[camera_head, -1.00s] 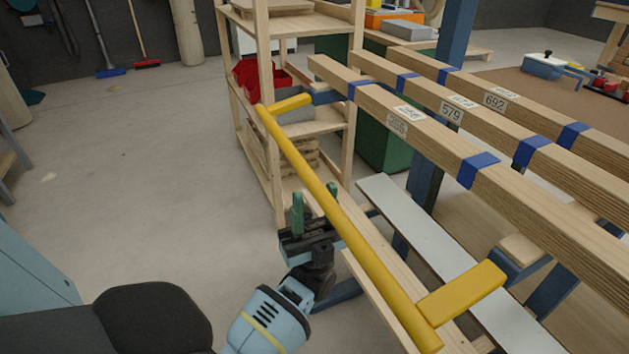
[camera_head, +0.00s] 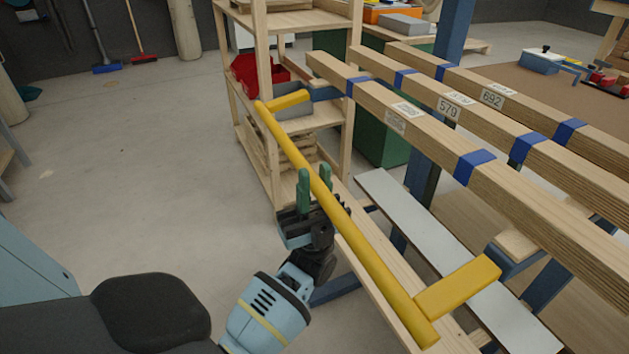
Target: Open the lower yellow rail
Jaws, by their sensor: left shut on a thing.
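The yellow rail (camera_head: 365,253) runs slantwise from the shelf rack down to the lower right. Its short yellow arms reach right, at the far end (camera_head: 290,101) and at the near end (camera_head: 457,287). My left gripper (camera_head: 315,184) has green fingers, one on each side of the rail's middle stretch, and is shut on it. No second yellow rail shows. My right gripper is not in view.
Long wooden beams (camera_head: 420,128) with blue bands lie to the right of the rail. A wooden shelf rack (camera_head: 265,130) with a red bin (camera_head: 252,76) stands behind its far end. The floor (camera_head: 150,190) to the left is clear.

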